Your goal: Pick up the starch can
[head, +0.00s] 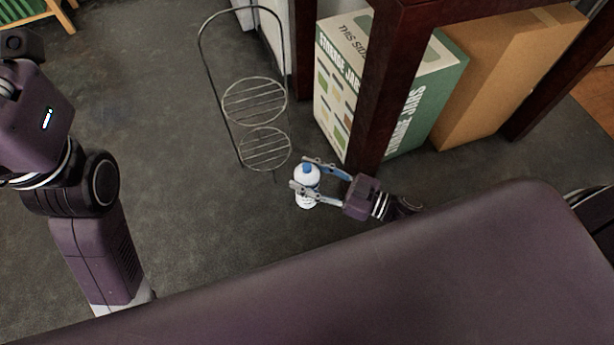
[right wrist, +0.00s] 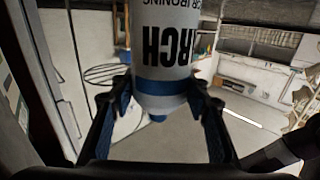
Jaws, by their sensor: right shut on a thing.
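The starch can (head: 307,186) is white with a blue cap and is held in front of the dark wooden leg in the head view. My right gripper (head: 302,173) is shut on it, one finger on each side. In the right wrist view the can (right wrist: 164,62) fills the upper middle, its lettering upside down and a blue band near its lower end. The fingers (right wrist: 164,92) flank it there. I cannot tell exactly how high the can is above the floor. My left arm stands at the left of the head view; its gripper is not visible.
A two-tier wire rack (head: 254,101) stands just behind and left of the can. A green storage jars box (head: 430,95) and a brown cardboard box (head: 505,75) stand behind the dark wooden leg (head: 382,85). Grey floor (head: 150,100) is clear to the left.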

